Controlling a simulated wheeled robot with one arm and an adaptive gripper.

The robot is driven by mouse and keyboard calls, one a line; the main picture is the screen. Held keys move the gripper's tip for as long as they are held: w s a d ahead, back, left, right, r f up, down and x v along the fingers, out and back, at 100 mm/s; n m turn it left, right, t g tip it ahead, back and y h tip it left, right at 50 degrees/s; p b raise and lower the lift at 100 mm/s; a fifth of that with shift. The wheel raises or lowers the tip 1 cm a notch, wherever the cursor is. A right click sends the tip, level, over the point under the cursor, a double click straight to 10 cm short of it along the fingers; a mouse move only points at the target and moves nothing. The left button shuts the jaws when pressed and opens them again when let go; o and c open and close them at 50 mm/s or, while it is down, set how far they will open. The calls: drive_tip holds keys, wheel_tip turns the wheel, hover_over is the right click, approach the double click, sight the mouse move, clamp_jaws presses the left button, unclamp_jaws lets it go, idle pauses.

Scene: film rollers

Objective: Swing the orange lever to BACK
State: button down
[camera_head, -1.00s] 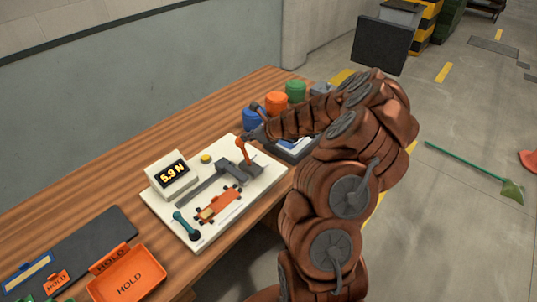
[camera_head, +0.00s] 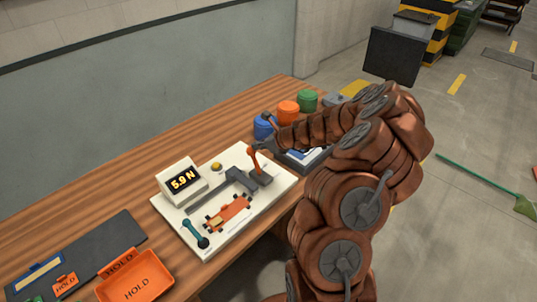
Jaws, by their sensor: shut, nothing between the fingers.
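The orange lever (camera_head: 254,160) stands on the far right part of a cream board (camera_head: 228,245), beside a dark grey block (camera_head: 263,178). It looks nearly upright, its top leaning slightly left in the head view. My gripper (camera_head: 261,146), small and dark at the end of my brown arm, is shut and empty at the lever's upper end. I cannot tell whether it touches the lever. My arm comes in from the right. No BACK marking is legible.
Blue, orange (camera_head: 288,112) and green canisters stand behind my arm. An orange HOLD tray (camera_head: 137,284) lies front left.

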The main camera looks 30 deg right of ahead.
drive_tip(key=s+d+r, duration=0.1)
drive_tip(key=s+r, duration=0.1)
drive_tip(key=r, duration=0.3)
drive_tip(key=s+d+r+b, duration=0.1)
drive_tip(key=s+r, duration=0.1)
drive_tip(key=r, duration=0.4)
drive_tip(key=shift+d+r, duration=0.3)
drive_tip(key=shift+d, duration=0.1)
drive_tip(key=shift+w, duration=0.1)
